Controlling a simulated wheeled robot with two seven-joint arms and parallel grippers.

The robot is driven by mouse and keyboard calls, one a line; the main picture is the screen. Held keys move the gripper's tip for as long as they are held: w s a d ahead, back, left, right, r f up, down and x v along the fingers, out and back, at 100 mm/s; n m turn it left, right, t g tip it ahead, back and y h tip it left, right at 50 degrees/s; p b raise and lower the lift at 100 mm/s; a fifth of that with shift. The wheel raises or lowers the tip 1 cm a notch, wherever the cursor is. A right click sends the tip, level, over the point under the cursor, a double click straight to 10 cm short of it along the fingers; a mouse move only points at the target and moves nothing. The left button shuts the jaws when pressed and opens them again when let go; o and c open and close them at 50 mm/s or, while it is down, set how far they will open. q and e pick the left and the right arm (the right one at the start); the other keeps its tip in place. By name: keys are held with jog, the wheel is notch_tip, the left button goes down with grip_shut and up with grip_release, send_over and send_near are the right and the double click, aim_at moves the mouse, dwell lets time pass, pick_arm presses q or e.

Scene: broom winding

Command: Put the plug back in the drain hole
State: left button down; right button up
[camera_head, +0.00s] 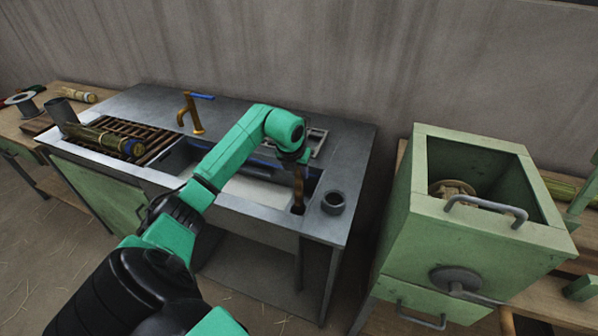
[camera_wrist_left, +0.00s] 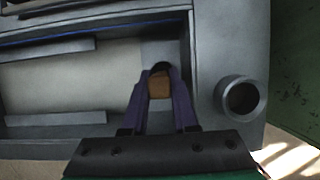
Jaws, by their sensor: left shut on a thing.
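My left gripper (camera_head: 298,192) reaches down into the right end of the metal sink basin (camera_head: 262,195). It points steeply downward. In the left wrist view the two purple fingers of my left gripper (camera_wrist_left: 160,78) are shut on a brown, blocky plug (camera_wrist_left: 160,88). A dark round spot, which looks like the drain hole (camera_wrist_left: 160,67), shows just beyond the plug, between the fingertips. The plug's lower end is hidden, so I cannot tell whether it is inside the hole or above it. My right gripper is not in view.
A grey round cup (camera_head: 333,202) stands on the counter's right end, close beside the gripper; it also shows in the wrist view (camera_wrist_left: 241,96). A brass tap (camera_head: 190,112) stands behind the basin. A slatted rack (camera_head: 125,135) lies left. A green cabinet (camera_head: 470,210) stands right.

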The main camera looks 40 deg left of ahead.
pick_arm(q)
jog(key=shift+f+b, duration=0.45)
jog(key=shift+f, duration=0.1)
dwell(0.4)
jog(key=c, duration=1)
grip_release()
jog(key=shift+o, duration=0.2)
jog(key=p+v, duration=0.6)
jog(key=v, duration=0.5)
jog(key=shift+d, duration=0.15)
